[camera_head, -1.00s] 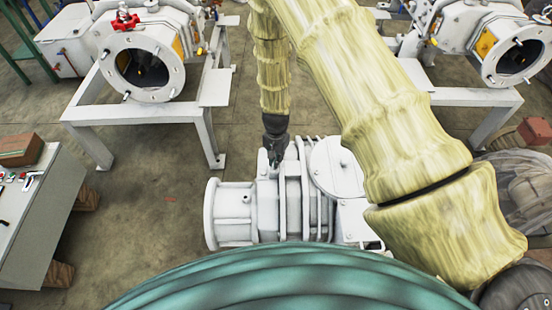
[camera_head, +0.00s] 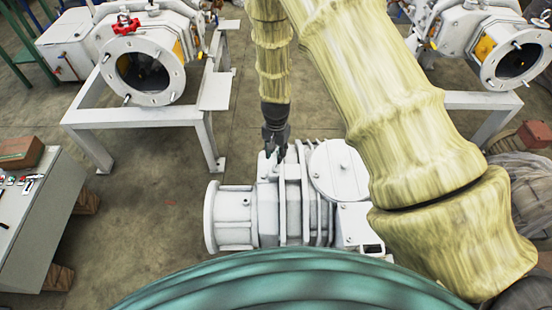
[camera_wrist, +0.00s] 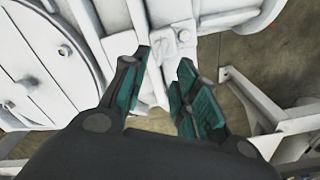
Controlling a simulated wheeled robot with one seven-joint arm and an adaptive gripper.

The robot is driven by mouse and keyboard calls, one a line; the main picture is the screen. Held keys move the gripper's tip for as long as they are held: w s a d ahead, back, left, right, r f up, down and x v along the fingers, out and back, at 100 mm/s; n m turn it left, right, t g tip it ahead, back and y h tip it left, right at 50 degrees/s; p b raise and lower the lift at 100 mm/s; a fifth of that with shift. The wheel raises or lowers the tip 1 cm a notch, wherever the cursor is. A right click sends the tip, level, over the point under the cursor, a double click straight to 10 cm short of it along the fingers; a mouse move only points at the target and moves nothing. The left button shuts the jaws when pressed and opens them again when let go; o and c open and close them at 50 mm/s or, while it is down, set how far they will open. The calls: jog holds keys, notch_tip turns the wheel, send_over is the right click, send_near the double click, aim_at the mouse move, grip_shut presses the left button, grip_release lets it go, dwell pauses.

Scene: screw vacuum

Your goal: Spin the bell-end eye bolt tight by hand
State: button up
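The white machine (camera_head: 232,203), with a flared bell end at its left, stands low in the middle of the head view. My gripper (camera_head: 275,156) hangs pointing down over the flanged section beside the bell end. In the wrist view my gripper (camera_wrist: 164,60) has its two green-padded fingers apart, with nothing seen between them but white casing. A small bolt head (camera_wrist: 184,36) on a raised pad lies just beyond the fingertips. I cannot make out an eye ring, so I cannot tell which part is the eye bolt. Contact with the casing is unclear.
A round cover (camera_head: 338,171) sits right of the gripper on the machine. White stands with round-flanged chambers (camera_head: 150,72) are behind, left and right. A control cabinet (camera_head: 38,220) stands at the left. The floor (camera_head: 150,200) between cabinet and machine is clear.

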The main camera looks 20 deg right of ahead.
notch_tip(320, 180, up, 6)
jog(key=shift+r, duration=0.15)
dwell(0.5)
